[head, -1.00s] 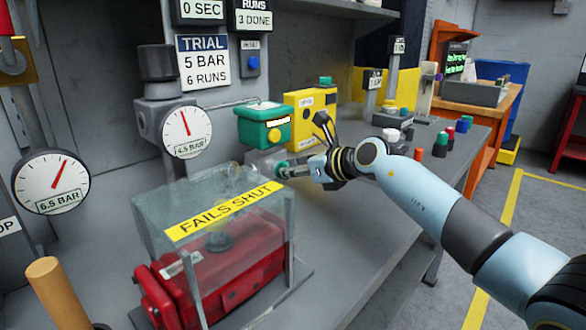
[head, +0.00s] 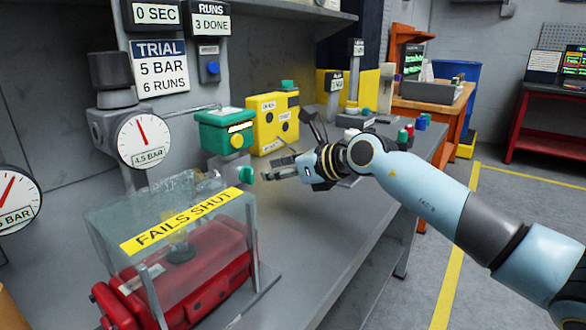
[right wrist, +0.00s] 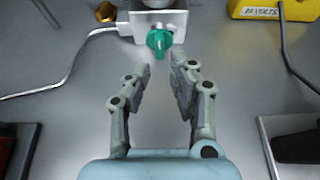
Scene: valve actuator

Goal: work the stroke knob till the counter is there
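A green knob (head: 246,174) sits on a pale block below the green box (head: 225,132); it also shows in the right wrist view (right wrist: 160,40), its narrow grip pointing toward my gripper. My right gripper (head: 283,168) is just right of the knob, with a gap between them. In the right wrist view my right gripper (right wrist: 158,78) is open and empty, its fingers spread with the knob just beyond the tips. The runs counter (head: 210,22) reads 3 DONE. The trial sign (head: 160,67) reads 5 BAR, 6 RUNS. My left gripper is not in view.
A clear guard (head: 165,215) marked FAILS SHUT covers a red actuator (head: 185,270). A gauge (head: 144,141) is labelled 4.5 BAR. A timer (head: 157,14) reads 0 SEC. A yellow box (head: 272,122) stands behind my gripper.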

